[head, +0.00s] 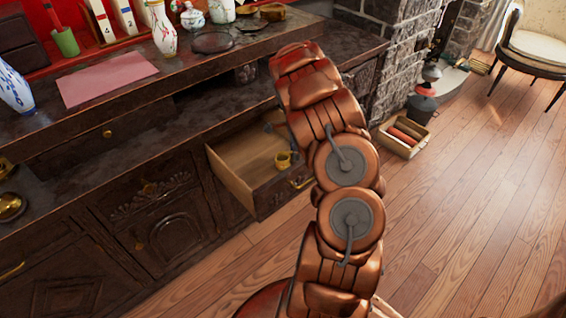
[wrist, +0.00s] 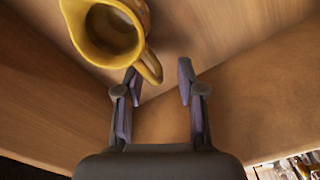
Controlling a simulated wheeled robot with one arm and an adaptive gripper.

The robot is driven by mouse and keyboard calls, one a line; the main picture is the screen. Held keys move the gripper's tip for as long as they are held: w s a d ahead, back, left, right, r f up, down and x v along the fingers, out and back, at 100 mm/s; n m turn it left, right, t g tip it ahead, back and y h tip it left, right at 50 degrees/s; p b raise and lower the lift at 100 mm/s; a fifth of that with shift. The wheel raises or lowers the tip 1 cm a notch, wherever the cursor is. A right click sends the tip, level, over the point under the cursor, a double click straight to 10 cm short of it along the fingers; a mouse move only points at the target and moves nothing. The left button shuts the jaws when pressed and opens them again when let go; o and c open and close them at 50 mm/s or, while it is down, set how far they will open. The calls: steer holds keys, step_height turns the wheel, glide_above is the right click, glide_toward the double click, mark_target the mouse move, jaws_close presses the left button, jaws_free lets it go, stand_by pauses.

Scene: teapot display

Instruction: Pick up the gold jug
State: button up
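The gold jug (head: 283,160) stands in the open drawer (head: 229,178) of the dark wooden cabinet. In the wrist view the jug (wrist: 113,28) is at the top left, seen from above into its mouth. Its handle (wrist: 150,67) points toward my gripper (wrist: 158,78). In the head view my copper-coloured arm hides most of my gripper.
The drawer's side walls (wrist: 255,80) are close around my gripper. On the cabinet top are a pink sheet (head: 107,78), a white vase (head: 163,30) and a dark round dish (head: 212,41). A box (head: 403,137) stands on the floor to the right, where the wooden floor is mostly clear.

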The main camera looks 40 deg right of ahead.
steer(key=shift+f, duration=0.65)
jaws_close()
